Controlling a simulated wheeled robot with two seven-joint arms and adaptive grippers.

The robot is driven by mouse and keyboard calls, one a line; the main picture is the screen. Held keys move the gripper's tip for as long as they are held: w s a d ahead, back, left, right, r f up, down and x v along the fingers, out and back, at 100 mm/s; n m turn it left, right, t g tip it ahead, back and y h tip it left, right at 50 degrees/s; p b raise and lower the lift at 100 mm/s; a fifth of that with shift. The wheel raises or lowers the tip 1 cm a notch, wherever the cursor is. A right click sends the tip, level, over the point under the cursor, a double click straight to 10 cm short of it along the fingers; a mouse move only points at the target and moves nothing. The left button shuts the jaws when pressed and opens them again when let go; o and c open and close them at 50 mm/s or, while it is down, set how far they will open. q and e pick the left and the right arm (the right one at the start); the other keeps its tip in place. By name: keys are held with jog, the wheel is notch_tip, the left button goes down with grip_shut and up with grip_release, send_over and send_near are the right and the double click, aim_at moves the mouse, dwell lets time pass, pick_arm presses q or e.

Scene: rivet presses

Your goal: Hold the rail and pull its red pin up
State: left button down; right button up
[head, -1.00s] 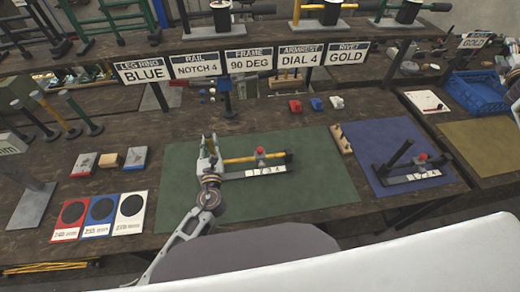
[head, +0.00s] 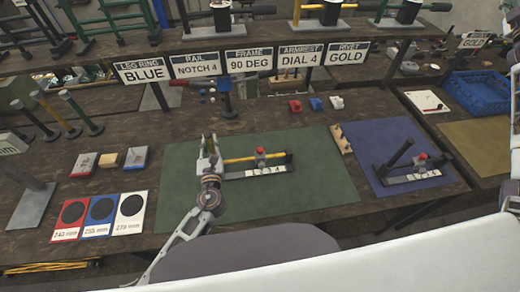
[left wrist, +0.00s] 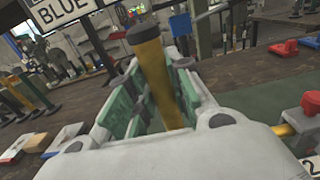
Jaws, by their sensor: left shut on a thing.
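The rail (head: 265,171) lies on the green mat (head: 290,205), with a yellow bar, a dark base and a white strip numbered 1 to 4. Its red pin (head: 260,150) stands on the yellow bar near the 3 and also shows at the right edge of the left wrist view (left wrist: 311,103). My left gripper (head: 209,150) is at the rail's left end. In the left wrist view its green-padded fingers (left wrist: 150,100) are shut around the rail's yellow upright with a black cap (left wrist: 150,70). My right gripper is not in view; part of my right arm shows at the right edge.
A similar dark rail with a red pin (head: 423,156) lies on the blue mat (head: 385,135). A wooden block with holes (head: 341,139) stands between the mats. Sign plates read RAIL NOTCH 4 (head: 195,65) and others. The green mat right of the rail is clear.

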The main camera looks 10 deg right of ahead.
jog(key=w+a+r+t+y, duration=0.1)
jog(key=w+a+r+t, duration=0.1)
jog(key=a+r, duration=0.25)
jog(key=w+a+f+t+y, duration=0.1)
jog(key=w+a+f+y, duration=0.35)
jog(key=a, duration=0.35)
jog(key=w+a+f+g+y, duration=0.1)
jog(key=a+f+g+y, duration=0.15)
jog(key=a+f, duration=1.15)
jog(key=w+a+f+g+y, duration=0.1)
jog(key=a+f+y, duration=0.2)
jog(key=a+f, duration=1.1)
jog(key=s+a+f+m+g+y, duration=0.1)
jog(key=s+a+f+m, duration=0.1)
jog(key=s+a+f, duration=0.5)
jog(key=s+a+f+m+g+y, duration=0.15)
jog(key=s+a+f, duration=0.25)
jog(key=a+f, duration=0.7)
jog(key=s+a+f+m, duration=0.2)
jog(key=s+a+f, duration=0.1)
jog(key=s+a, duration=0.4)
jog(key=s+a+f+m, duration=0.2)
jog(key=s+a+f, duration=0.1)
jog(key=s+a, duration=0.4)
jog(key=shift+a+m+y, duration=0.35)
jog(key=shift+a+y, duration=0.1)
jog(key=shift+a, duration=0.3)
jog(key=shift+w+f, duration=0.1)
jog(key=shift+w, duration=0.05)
